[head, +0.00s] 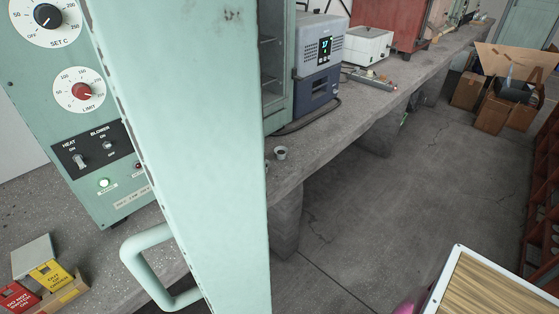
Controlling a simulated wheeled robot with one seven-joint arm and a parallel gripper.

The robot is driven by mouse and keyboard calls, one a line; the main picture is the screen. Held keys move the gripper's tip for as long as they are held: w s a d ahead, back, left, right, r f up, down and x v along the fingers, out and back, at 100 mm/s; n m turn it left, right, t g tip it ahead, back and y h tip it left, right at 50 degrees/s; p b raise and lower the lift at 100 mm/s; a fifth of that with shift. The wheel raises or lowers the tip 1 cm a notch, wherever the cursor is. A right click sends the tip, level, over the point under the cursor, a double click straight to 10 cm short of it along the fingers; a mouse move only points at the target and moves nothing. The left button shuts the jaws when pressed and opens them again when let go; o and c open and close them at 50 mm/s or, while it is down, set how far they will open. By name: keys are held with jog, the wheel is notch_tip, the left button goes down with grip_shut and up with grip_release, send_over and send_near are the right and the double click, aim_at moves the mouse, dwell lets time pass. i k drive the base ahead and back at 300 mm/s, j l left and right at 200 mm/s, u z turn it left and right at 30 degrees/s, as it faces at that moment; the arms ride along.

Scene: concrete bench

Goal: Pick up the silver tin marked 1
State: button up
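A small silver-grey tin (280,153) stands on the concrete bench near its front edge, just right of the open mint-green door. It is too small here to read any mark on it. A sliver of something similar shows at the door's edge, mostly hidden behind it. I cannot tell which tin is marked 1. My gripper is not in this view.
The mint-green door (195,150) with its handle (145,265) covers much of the bench. Behind it are a control panel (85,120) and a blue-grey device (318,60). A wood-topped surface (490,285) is at lower right. The concrete floor (400,190) is mostly clear.

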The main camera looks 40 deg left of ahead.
aim_at(281, 151)
jog(key=i+u, duration=0.45)
jog(key=i+l+u, duration=0.1)
jog(key=i+u, duration=0.35)
jog(key=u, duration=1.6)
jog(key=k+j, duration=0.05)
